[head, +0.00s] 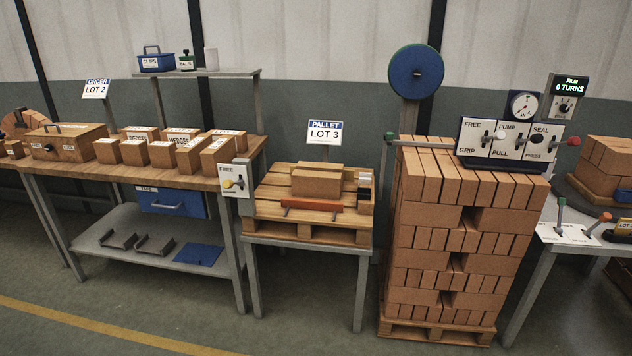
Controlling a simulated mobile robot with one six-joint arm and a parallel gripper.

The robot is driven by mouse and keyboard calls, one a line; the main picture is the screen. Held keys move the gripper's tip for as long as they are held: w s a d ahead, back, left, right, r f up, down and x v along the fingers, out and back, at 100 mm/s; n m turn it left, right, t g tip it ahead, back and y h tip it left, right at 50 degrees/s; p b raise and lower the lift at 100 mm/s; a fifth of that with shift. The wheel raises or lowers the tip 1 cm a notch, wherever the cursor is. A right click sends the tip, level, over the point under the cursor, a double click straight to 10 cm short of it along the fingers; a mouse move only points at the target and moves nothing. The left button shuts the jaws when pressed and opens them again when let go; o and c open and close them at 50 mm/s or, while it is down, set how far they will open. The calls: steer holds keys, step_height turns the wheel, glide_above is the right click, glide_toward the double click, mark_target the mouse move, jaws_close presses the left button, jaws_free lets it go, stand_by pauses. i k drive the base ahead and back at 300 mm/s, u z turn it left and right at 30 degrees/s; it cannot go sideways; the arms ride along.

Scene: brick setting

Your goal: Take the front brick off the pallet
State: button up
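The small wooden pallet (276,226) lies on a low grey table in the middle of the head view, under a sign reading PALLET LOT 3 (325,132). A front brick (316,184), orange-brown, lies lengthwise on the pallet. Another brick (326,168) shows just behind it, partly hidden. A red bar (311,204) runs along the pallet's near side, in front of the front brick. My gripper is not in view.
A FREE switch box (233,183) stands at the pallet's left. A small block with white and dark parts (364,186) is at its right. A tall brick stack (430,240) with a lever panel (510,140) stands further right. A workbench (190,179) with several blocks is left. The near floor is clear.

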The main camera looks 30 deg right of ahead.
mark_target(305, 183)
steer(key=i, duration=1.1)
steer(key=u, duration=0.4)
